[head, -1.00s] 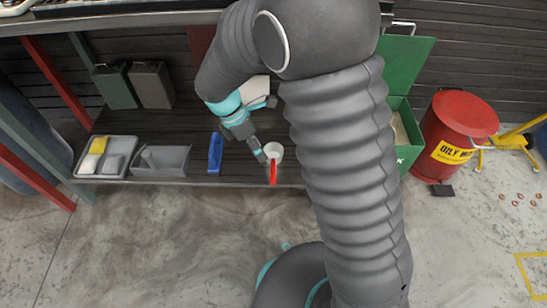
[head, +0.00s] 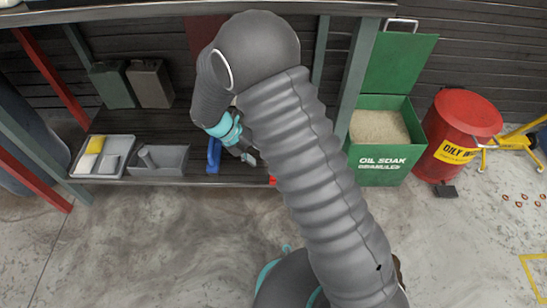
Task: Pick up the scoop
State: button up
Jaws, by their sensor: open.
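The scoop (head: 272,180) lies at the front edge of the lower shelf, and only a small piece of its red handle shows. My arm hides its bowl. My gripper (head: 250,159) is above the shelf, just left of and behind the visible handle. It is small in this view and partly covered by my arm. It is open, and nothing shows between its fingers. I cannot tell its height above the scoop.
A blue object (head: 214,155) stands on the lower shelf (head: 232,179) left of my gripper. Further left are a grey bin (head: 170,168) and a tray (head: 95,175) with blocks. An open green granule box (head: 378,165) and a red waste can (head: 470,115) stand right.

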jog(key=shift+b+x, duration=0.85)
jog(key=shift+x, duration=3.05)
jog(key=shift+w+d+r, duration=0.1)
jog(key=shift+r, duration=0.05)
jog(key=shift+c, duration=0.3)
grip_shut()
